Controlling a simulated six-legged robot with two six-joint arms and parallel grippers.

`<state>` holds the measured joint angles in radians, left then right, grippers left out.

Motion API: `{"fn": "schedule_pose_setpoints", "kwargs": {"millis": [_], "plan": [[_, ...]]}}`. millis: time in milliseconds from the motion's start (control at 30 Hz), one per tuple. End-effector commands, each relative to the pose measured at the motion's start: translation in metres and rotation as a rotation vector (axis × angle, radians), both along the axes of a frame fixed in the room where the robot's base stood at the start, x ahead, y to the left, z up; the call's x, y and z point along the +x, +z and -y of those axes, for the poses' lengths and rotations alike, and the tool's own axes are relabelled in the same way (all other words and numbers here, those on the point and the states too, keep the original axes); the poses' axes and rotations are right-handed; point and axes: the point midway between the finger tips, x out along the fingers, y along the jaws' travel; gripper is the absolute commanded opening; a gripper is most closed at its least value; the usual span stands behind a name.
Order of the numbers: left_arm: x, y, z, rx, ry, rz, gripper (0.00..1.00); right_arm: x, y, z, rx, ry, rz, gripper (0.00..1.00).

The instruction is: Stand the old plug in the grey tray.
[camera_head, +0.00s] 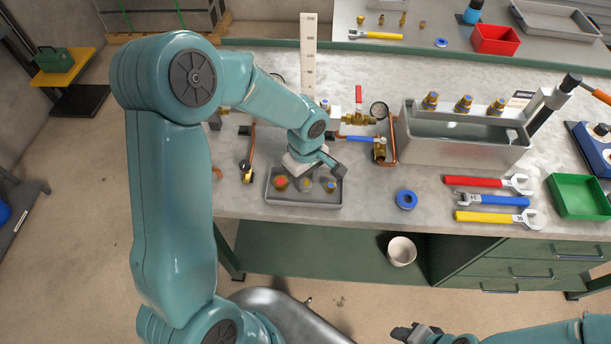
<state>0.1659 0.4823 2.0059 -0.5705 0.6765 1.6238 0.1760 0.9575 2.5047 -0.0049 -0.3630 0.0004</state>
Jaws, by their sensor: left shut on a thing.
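The grey tray (270,196) lies on the bench near its front edge. My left gripper (312,176) reaches down over the tray and is shut on a small brass plug (306,185), mostly hidden by the fingers. I take it for the old plug. It is low over the middle of the tray; I cannot tell whether it touches the floor of the tray. A plug with an orange-red top (281,183) stands left of it, and one with a blue top (331,186) stands right. My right gripper (415,333) is at the bottom edge, away from the bench; its jaw gap is unclear.
Behind the tray are brass valves and a gauge (379,110), with a tall white scale (308,60). A grey metal tank (460,145) with several brass plugs stands to the right. A blue ring (406,199), several wrenches (490,200) and a green bin (580,197) lie along the front.

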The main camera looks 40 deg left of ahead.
Motion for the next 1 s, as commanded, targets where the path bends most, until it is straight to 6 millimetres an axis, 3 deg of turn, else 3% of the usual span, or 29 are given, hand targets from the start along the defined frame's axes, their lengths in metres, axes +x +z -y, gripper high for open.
{"fn": "schedule_pose_setpoints", "kwargs": {"millis": [333,367,433,833,1000], "plan": [[0.001,-0.004,0.0,0.001,0.0,0.001,0.0,0.0,-0.006,0.0,0.0,0.0,0.0,0.43],[0.001,-0.004,0.0,0.001,0.0,0.001,0.34,0.0,-0.006,0.0,0.0,0.0,0.0,0.43],[0.0,-0.002,0.0,0.001,0.0,0.001,0.56,0.0,-0.005,0.0,0.0,0.0,0.0,0.43],[0.001,0.005,0.0,0.001,0.001,0.002,0.56,0.0,0.003,0.0,0.0,0.0,0.0,0.43],[0.002,0.039,0.0,0.001,0.002,0.008,0.56,0.0,-0.002,0.0,0.0,0.0,0.0,0.43]]}}
